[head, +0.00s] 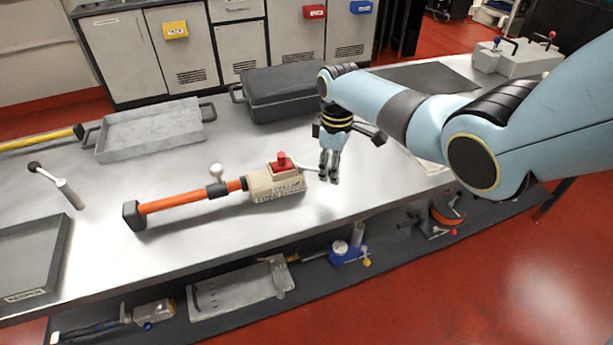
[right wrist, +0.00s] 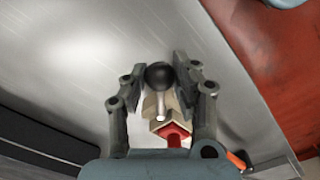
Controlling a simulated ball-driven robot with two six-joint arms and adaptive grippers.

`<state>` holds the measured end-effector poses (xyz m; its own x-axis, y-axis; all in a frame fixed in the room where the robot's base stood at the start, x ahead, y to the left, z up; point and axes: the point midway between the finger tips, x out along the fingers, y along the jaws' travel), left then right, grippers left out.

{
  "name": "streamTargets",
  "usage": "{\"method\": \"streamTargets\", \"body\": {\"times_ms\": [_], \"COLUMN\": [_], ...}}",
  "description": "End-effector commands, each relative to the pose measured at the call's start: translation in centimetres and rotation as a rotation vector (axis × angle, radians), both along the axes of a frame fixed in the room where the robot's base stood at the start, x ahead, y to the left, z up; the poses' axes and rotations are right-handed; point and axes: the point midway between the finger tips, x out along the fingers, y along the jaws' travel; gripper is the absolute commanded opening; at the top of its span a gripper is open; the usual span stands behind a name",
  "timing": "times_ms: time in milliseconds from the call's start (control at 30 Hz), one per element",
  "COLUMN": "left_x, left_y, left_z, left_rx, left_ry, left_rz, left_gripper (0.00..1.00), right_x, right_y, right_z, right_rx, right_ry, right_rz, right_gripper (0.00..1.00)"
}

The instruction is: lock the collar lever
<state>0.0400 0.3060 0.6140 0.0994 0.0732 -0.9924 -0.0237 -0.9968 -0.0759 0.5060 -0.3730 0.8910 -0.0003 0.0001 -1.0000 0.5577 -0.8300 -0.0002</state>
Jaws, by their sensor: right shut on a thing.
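A tool with an orange shaft (head: 178,201) lies on the metal bench. A dark collar (head: 216,190) with a pale ball-ended lever (head: 216,172) sits on the shaft, the lever standing up. The shaft's right end meets a beige block (head: 277,187) with a red part (head: 282,162) on top. My right gripper (head: 329,178) points down at the block's right end, away from the collar. In the right wrist view its fingers (right wrist: 160,80) are shut on a black ball knob (right wrist: 159,75) on a pale rod, with the beige block below. My left gripper is out of view.
A grey tray (head: 150,145) and a dark case (head: 285,106) stand behind the tool. A ball-ended handle (head: 70,193) lies at the left, near a dark tray (head: 30,292). Bare bench shows in front of the tool.

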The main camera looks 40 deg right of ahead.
Motion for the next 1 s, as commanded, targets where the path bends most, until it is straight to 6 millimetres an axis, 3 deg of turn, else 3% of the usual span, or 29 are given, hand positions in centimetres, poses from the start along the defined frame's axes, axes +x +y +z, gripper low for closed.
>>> {"method": "streamTargets", "body": {"times_ms": [1000], "left_x": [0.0], "left_y": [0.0], "left_z": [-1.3], "left_rx": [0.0], "left_ry": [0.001], "left_rz": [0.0], "left_gripper": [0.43], "right_x": [1.1], "right_y": [-1.5], "right_z": [0.0], "right_rx": [-0.001], "right_ry": [0.0], "right_rz": [0.22], "right_gripper": [0.0]}}
